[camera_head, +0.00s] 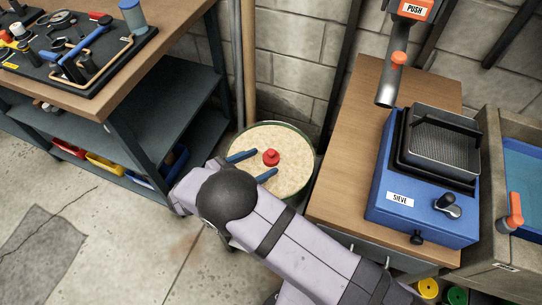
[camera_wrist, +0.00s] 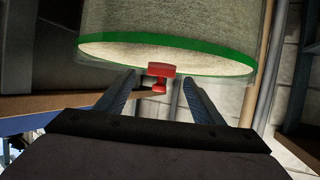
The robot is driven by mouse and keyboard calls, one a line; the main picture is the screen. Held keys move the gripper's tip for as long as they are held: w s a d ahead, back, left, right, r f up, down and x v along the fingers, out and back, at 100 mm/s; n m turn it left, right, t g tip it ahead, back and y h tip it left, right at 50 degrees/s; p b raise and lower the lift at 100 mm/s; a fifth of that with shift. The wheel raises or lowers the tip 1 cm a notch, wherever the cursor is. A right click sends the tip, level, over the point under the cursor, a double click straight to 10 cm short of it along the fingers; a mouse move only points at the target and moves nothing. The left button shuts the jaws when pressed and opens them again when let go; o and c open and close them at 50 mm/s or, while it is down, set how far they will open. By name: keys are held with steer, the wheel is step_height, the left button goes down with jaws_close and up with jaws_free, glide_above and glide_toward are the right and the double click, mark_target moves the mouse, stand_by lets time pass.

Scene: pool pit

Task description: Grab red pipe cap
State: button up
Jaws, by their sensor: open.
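The red pipe cap (camera_head: 271,157) sits on the pale, grainy top of a round green-rimmed bucket (camera_head: 293,133) in the head view. It has a wide round base and a small knob. In the wrist view the cap (camera_wrist: 161,72) shows against the green-rimmed bucket (camera_wrist: 210,52), near the picture's middle. My gripper (camera_head: 266,161) is open, with its two blue fingers apart over the bucket. The fingertips reach to either side of the cap, close to it. No contact with it is visible. In the wrist view the gripper (camera_wrist: 159,77) shows nothing held.
A wooden-topped bench with a blue sieve machine (camera_head: 415,200) stands right of the bucket. A workbench (camera_head: 150,85) with tools and lower shelves stands to the left. A block wall (camera_head: 290,60) and upright pipes are close behind. Open concrete floor (camera_head: 120,260) lies at front left.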

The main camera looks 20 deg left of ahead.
mark_target(270, 157)
steer(key=shift+p+x, duration=0.4)
steer(key=shift+x, duration=2.3)
steer(key=shift+a+r, duration=0.1)
steer(key=shift+r, duration=0.1)
steer(key=c, duration=1.2)
step_height(270, 157, up, 10)
